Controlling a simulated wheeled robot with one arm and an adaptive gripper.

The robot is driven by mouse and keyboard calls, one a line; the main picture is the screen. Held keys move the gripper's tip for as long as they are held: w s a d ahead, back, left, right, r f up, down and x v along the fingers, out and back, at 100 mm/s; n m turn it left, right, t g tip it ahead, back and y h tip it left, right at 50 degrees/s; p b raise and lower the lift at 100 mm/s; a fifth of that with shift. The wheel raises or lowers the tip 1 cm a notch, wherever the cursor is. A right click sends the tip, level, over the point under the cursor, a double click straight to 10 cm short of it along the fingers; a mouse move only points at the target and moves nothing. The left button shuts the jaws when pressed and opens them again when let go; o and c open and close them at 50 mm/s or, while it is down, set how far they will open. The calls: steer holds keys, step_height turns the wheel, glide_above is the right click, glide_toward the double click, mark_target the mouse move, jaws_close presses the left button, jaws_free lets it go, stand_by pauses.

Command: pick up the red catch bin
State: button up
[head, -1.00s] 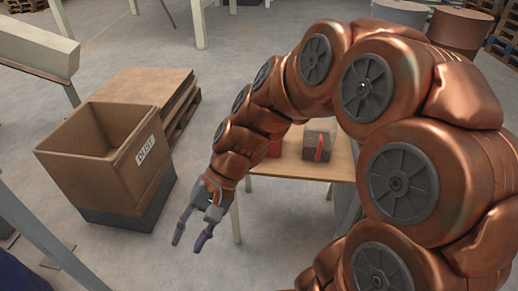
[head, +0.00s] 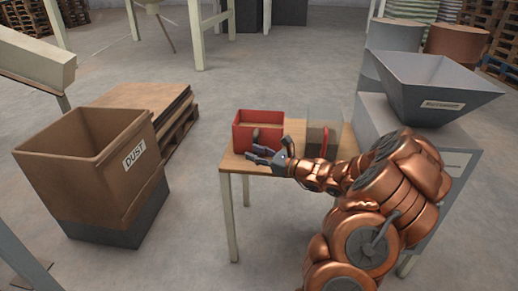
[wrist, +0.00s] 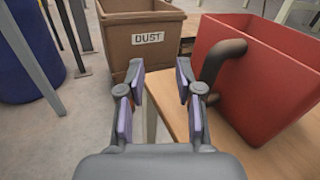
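The red catch bin (head: 250,124) is an open-topped box standing upright on the wooden table (head: 244,167). It has a dark handle (wrist: 216,62) on its near side. In the wrist view the bin (wrist: 265,85) fills the right side, with the handle close to the right finger. My gripper (head: 252,154) is open and empty in front of the bin's near side. In the wrist view the gripper (wrist: 160,88) has its fingers apart, and the handle lies beyond and right of the right finger, not between them. Whether that finger touches the handle I cannot tell.
A grey box with a red handle (head: 324,144) stands right of the bin on the table. A brown DUST bin (head: 95,165) stands on the floor at left. A grey hopper machine (head: 430,90) is at right. Pallets (head: 185,125) lie behind the DUST bin.

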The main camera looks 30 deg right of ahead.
mark_target(258, 154)
steer(key=d+f+m, duration=0.1)
steer(key=d, duration=0.1)
steer(key=d+f+m+h, duration=0.1)
steer(key=d+f, duration=0.1)
steer(key=d+f+m+t+h+b, duration=0.1)
steer(key=d, duration=0.1)
steer(key=shift+s+d+f, duration=0.1)
steer(key=shift+s+f, duration=0.1)
steer(key=shift+s, duration=0.05)
steer(key=shift+w+h, duration=0.25)
steer(key=shift+h, duration=0.15)
steer(key=shift+x, duration=0.8)
steer(key=x, duration=0.1)
steer(key=b+x, duration=0.1)
steer(key=x, duration=0.2)
steer(key=shift+w+a+f, duration=0.2)
steer(key=shift+a+f, duration=0.05)
steer(key=shift+f, duration=0.15)
steer(key=shift+w+a+r+b, duration=0.15)
steer(key=shift+w+b, duration=0.15)
steer(key=shift+w, duration=0.2)
steer(key=shift+c, duration=0.3)
jaws_close()
